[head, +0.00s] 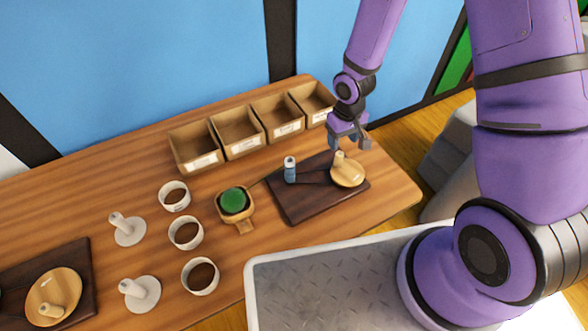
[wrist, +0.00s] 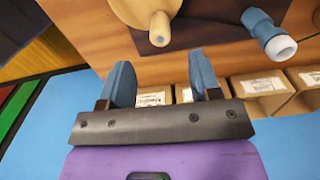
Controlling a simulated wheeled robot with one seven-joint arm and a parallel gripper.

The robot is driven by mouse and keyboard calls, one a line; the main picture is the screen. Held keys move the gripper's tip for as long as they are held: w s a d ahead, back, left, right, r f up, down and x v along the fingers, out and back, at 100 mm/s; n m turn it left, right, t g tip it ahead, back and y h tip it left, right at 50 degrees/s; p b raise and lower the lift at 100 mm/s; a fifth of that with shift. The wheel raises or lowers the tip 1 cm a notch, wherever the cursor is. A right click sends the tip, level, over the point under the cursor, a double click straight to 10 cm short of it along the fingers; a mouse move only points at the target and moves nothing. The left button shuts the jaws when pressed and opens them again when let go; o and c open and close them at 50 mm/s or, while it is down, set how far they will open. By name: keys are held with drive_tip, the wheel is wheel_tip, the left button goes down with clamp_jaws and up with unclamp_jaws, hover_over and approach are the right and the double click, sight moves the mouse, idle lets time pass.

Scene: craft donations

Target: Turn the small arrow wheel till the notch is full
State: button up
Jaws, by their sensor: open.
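A pale wooden wheel (head: 348,174) with an upright peg handle lies on a dark board at the table's right end. In the wrist view the wheel (wrist: 135,10) and its peg show at the top. A larger-looking wooden wheel (head: 65,290) with a peg sits on another dark board at the lower left. My gripper (head: 350,143) is open and empty, above and behind the right wheel.
Several open cardboard bins (head: 237,142) with labels line the table's back edge. A wooden holder with a green round thing (head: 234,202) stands left of the right board (head: 296,214). White cups (head: 186,233) with brown insides and white pegged discs (head: 128,236) stand further left.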

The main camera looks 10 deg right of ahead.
sight(340, 153)
drive_tip(key=shift+f, duration=4.15)
drive_tip(key=shift+c, duration=0.4)
drive_tip(key=c, duration=0.8)
